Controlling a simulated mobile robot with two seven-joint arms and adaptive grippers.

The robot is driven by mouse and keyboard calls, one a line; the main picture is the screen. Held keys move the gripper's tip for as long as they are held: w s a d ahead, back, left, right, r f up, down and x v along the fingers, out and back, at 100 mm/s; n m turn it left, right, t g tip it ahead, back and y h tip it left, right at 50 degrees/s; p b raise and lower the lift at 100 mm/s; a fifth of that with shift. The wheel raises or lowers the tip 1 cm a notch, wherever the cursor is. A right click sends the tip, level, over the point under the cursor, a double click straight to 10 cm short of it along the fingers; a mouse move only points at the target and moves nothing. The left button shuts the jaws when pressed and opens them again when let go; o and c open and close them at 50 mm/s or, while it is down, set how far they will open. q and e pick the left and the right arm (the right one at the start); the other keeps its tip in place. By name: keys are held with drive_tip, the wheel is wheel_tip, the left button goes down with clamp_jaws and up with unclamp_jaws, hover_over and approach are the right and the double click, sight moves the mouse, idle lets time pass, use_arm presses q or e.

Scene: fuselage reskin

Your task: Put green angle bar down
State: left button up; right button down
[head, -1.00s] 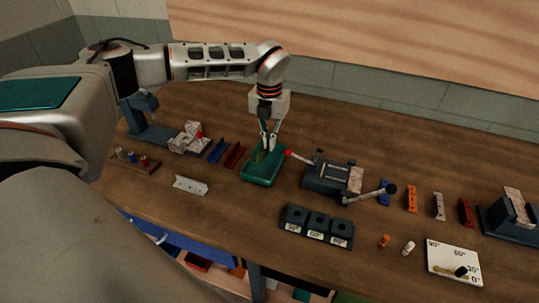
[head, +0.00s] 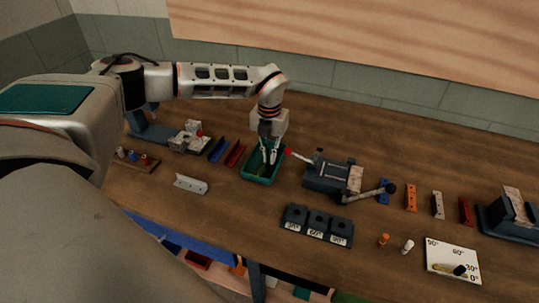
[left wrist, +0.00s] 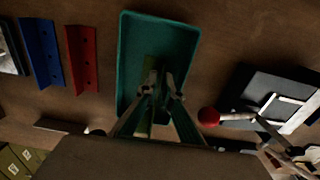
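The green angle bar (left wrist: 145,120) lies lengthwise within the outline of the green tray (left wrist: 187,38) in the left wrist view. My left gripper (left wrist: 162,92) points down into the tray with its fingertips apart and at the bar. Whether both fingers press on the bar is unclear, as is whether the bar rests on the tray floor. In the head view my left gripper (head: 268,157) reaches into the green tray (head: 262,180) and largely hides the bar. My right gripper is not in view.
Blue (head: 218,150) and red (head: 235,154) angle bars lie left of the tray. A dark vise-like fixture (head: 330,178) with a red-knobbed lever stands close on the right. A silver angle bar (head: 190,184) and a dark three-hole block (head: 318,225) lie in front. Bare wood lies between them.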

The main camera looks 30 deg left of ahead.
use_arm(q)
drive_tip(key=shift+o, duration=0.8)
wheel_tip(320, 180, up, 12)
drive_tip(key=b, duration=0.1)
drive_tip(key=shift+r, duration=0.2)
drive_tip(key=shift+f, duration=0.1)
